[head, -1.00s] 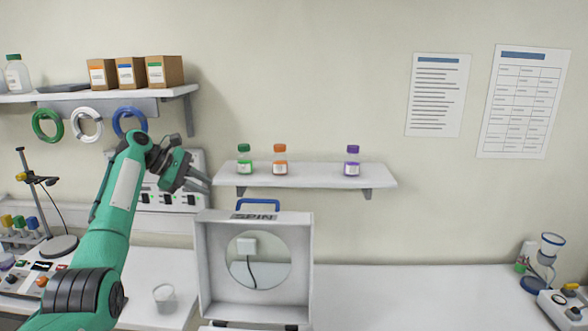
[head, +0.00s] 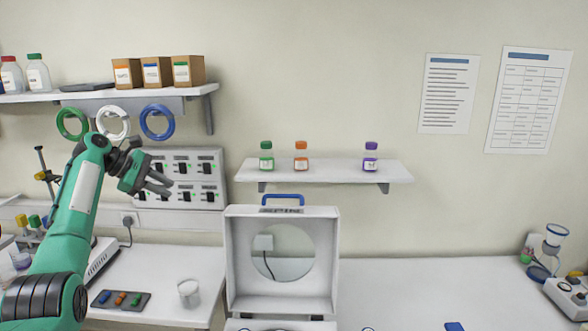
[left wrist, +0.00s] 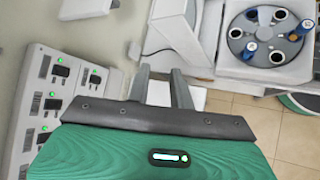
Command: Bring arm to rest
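My left arm (head: 62,225) is green and comes up from the lower left in the head view, raised and bent. My left gripper (head: 160,183) is in front of the switch panel, with its fingers pointing right. In the left wrist view, the left gripper (left wrist: 161,86) has its two fingers apart with nothing between them. My right gripper is not in view.
A white box with an open, windowed lid (head: 235,255) stands right of my arm; a round rotor (left wrist: 275,55) holding vials shows in the left wrist view. A wall shelf (head: 325,172) holds three small bottles. The right bench (head: 410,285) is mostly clear.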

